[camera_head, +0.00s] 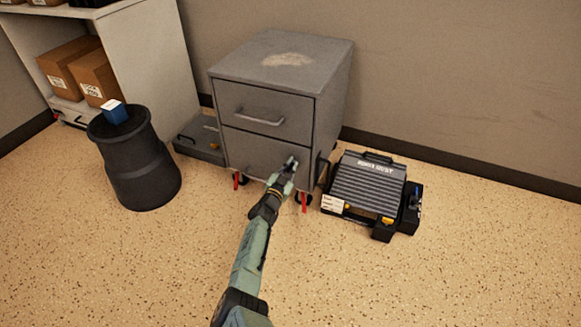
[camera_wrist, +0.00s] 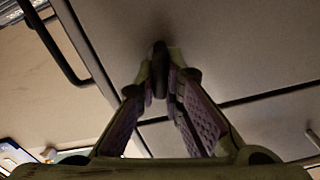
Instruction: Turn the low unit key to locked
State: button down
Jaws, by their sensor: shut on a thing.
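The low unit (camera_head: 265,112) is a grey two-drawer metal cabinet on casters, against the wall in the head view. My gripper (camera_head: 290,164) reaches its lower drawer front near the right edge. In the wrist view, my gripper (camera_wrist: 160,80) has its fingertips together on a small dark piece, the key (camera_wrist: 159,52), against the grey front. The key is mostly hidden by the fingers, and its turn angle cannot be told. In the head view the arm and fingers hide the key.
A black bin (camera_head: 140,172) with a blue-and-white box (camera_head: 115,111) on top stands left. A shelf (camera_head: 150,60) with cartons is behind it. A ribbed black case (camera_head: 368,185) lies right of the cabinet. The floor in front is clear.

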aim_at(296, 141)
jog(key=m, duration=0.4)
jog(key=shift+s+d+f+m+b, duration=0.1)
jog(key=shift+d+f+m+b, duration=0.1)
jog(key=shift+m+b, duration=0.1)
jog(key=m+b, duration=0.1)
jog(key=m, duration=0.4)
jog(key=shift+d+f, duration=0.15)
jog(key=shift+m, duration=0.3)
jog(key=c, duration=1.7)
grip_release()
notch_tip(296, 141, up, 10)
jog(key=shift+r, duration=0.1)
